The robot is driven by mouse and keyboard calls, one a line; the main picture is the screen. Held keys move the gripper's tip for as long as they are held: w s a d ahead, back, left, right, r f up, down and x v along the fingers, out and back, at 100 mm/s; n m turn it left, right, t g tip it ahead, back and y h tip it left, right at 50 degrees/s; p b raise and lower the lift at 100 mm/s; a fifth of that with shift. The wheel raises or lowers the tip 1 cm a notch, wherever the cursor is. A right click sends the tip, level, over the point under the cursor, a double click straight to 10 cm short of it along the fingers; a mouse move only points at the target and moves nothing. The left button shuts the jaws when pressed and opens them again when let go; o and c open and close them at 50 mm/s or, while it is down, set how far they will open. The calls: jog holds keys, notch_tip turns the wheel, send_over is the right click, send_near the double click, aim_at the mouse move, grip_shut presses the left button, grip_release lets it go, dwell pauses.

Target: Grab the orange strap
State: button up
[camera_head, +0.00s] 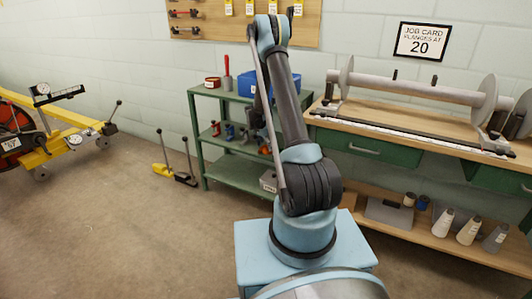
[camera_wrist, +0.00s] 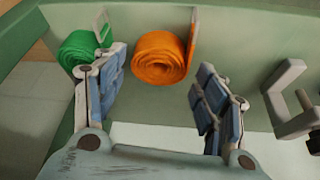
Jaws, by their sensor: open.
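The orange strap (camera_wrist: 160,58) is a coiled roll in the wrist view. My gripper (camera_wrist: 158,95) is open and empty. Its two fingers lie on either side of the strap in the picture, and the strap shows between and beyond the fingertips. I see no contact with it.
A green rolled strap (camera_wrist: 80,50) sits just left of the orange one, partly behind the left finger. Grey metal clamps (camera_wrist: 290,100) lie at right. In the head view a workbench (camera_head: 370,118) with a roller stands right, and a yellow frame (camera_head: 65,140) left.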

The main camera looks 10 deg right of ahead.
jog(key=shift+x, duration=1.45)
jog(key=shift+c, duration=0.5)
jog(key=c, duration=0.8)
jog(key=shift+o, duration=0.2)
jog(key=shift+r, duration=0.2)
